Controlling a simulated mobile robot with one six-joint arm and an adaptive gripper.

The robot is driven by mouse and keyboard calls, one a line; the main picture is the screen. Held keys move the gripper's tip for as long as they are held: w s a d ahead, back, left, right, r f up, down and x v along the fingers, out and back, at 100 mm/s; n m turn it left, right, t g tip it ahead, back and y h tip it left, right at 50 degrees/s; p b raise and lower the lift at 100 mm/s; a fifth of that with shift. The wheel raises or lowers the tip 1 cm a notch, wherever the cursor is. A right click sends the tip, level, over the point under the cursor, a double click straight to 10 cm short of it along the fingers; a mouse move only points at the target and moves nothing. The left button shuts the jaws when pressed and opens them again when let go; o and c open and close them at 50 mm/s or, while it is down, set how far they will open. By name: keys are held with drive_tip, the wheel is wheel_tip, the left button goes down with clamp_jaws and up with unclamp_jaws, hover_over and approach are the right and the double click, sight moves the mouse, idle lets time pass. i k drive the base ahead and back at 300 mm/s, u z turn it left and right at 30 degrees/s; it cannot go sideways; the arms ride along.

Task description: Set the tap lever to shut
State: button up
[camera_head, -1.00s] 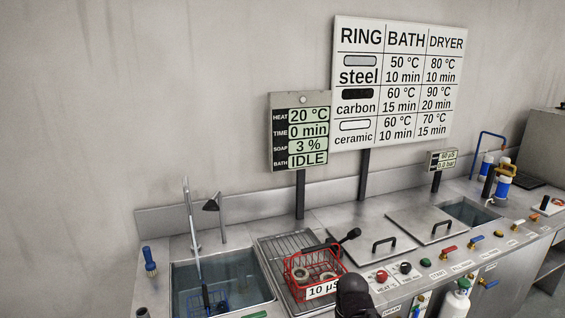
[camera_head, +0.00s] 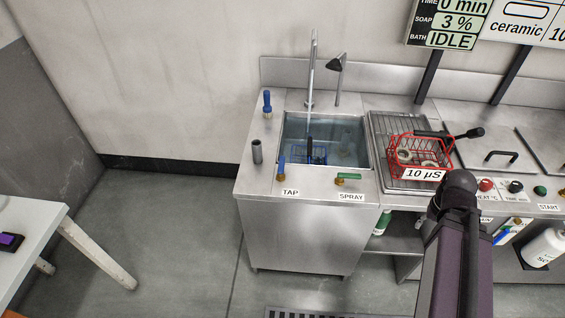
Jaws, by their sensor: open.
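The tap lever (camera_head: 281,166) is a blue handle on a brass base at the sink's front left, just above the TAP label (camera_head: 290,192). The handle points up and back in the picture, away from the counter's front edge. The tall steel tap (camera_head: 312,66) stands behind the sink (camera_head: 346,113). A thin pale streak under its spout looks like running water. The sink holds water and a blue basket (camera_head: 313,153). My arm shows at the lower right, apart from the lever; my gripper is not in view.
A green spray lever (camera_head: 349,177) lies close to the right of the tap lever. A red basket (camera_head: 422,152) with rings stands on the drain rack (camera_head: 384,128). A blue-handled brush (camera_head: 267,102) and a grey cylinder (camera_head: 257,152) stand left of the sink.

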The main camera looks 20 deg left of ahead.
sight(281, 160)
drive_tip(key=z, duration=0.1)
drive_tip(key=k, duration=0.45)
drive_tip(key=u, duration=0.8)
drive_tip(key=i, duration=0.35)
drive_tip(key=u, duration=0.35)
